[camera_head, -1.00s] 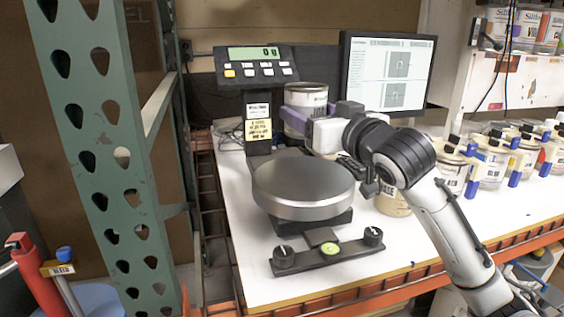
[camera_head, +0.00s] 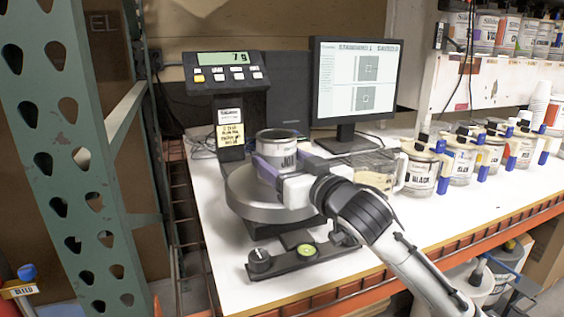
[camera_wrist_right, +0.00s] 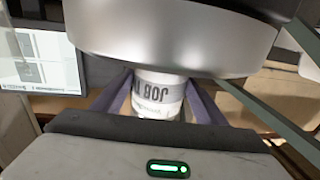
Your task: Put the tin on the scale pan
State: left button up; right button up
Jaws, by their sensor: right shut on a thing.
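The tin (camera_head: 281,149), a grey can with a white label, is upright over the round grey scale pan (camera_head: 243,197). Its base seems to be at the pan's surface; the fingers hide the contact in the head view. My right gripper (camera_head: 277,166), with purple fingers, is shut on the tin from the front right. In the right wrist view, which is upside down, the tin (camera_wrist_right: 158,95) sits between both fingers, its end against the pan (camera_wrist_right: 170,40). The scale display (camera_head: 222,74) shows a small reading that looks like 7 g. My left gripper is not in view.
A monitor (camera_head: 364,82) stands behind the scale. A clear jug (camera_head: 374,171) and a row of labelled cans (camera_head: 422,166) stand to the right. A green rack post (camera_head: 62,150) rises at the left. White tabletop is free at front right.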

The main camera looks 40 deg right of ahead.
jog(key=o, duration=1.1)
jog(key=shift+c, duration=0.2)
jog(key=s, duration=0.6)
jog(key=shift+s+a+f+b, duration=0.1)
jog(key=shift+a+b, duration=0.2)
jog(key=shift+a, duration=0.1)
jog(key=s+p, duration=0.2)
jog(key=p, duration=0.2)
jog(key=s+p, duration=0.2)
jog(key=p, duration=0.1)
jog(key=s+p, duration=0.1)
jog(key=p, duration=0.3)
jog(key=shift+s+a+p, duration=0.25)
jog(key=shift+s+p, duration=0.05)
jog(key=shift+s, duration=0.1)
